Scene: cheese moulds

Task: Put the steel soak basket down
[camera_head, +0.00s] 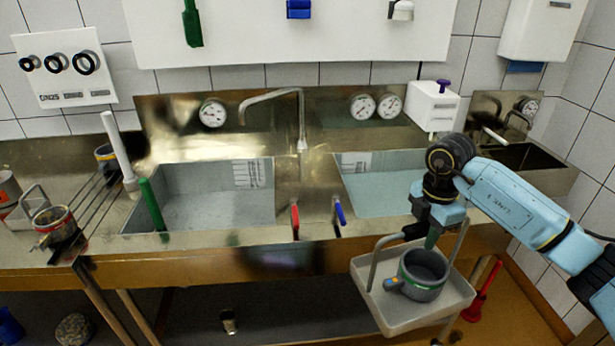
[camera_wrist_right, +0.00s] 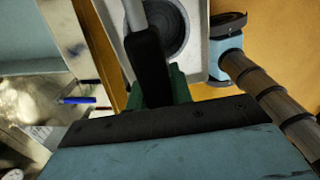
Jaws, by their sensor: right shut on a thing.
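The soak basket (camera_head: 385,305) is a shallow light-grey tray with a tall bar handle. It hangs roughly level in front of the counter's front edge at the right. A dark grey round pot (camera_head: 423,274) with a green band sits in it. My right gripper (camera_head: 432,232) is shut on the basket's handle, above the pot. In the right wrist view the handle bar (camera_wrist_right: 134,12) runs up from the dark finger, with the basket's pale floor (camera_wrist_right: 196,45) and the pot behind. The fingertips are partly hidden. My left gripper is not in view.
The steel counter holds a left sink (camera_head: 215,205) and a right sink (camera_head: 375,195), with red and blue levers (camera_head: 338,213) between them. A rack with a pot (camera_head: 53,222) stands at the left. A white box (camera_head: 432,106) stands behind the right sink. A red tool (camera_head: 482,292) stands below right.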

